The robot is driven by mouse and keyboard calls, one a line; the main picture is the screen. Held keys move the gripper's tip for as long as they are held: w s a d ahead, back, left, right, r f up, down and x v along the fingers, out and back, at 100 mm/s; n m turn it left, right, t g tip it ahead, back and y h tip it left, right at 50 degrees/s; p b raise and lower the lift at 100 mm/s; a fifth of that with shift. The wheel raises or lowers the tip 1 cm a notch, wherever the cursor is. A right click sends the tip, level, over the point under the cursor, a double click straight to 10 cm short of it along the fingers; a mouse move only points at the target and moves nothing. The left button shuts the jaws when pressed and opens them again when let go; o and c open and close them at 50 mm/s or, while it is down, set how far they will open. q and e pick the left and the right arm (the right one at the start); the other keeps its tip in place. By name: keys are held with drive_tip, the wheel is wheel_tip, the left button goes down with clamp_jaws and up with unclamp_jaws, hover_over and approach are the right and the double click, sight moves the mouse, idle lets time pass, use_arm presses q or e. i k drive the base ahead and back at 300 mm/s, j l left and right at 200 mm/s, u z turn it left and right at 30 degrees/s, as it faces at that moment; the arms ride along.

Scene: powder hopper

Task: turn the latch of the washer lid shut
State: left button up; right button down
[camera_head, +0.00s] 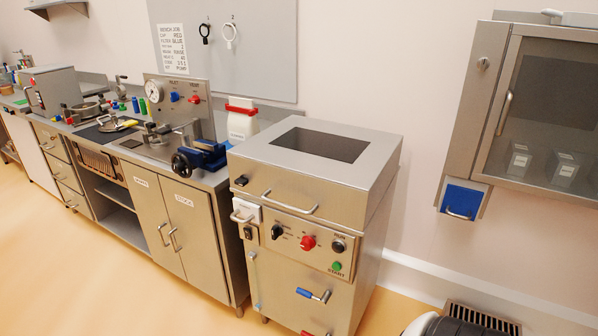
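The washer (309,272) is a steel cabinet at the middle right of the view. Its lid (367,151), with a dark window (320,144) in the top, lies down on the body. A bar handle (290,204) is on the lid's front. A small black piece (241,181) sits at the left of the lid front. Below it is a white plate (247,208) with a metal lever (240,217) lying roughly level; this looks like the latch, but I cannot tell whether it is engaged. Neither of my grippers is in view.
The washer front has a black knob (278,231), red knob (308,242), green START button (336,266) and blue-handled lever (306,293). A counter with a blue vice (206,156) adjoins left. A glazed wall cabinet (553,100) hangs right. Floor is clear front left.

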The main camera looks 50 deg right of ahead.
sight(242, 181)
drive_tip(key=z, duration=1.55)
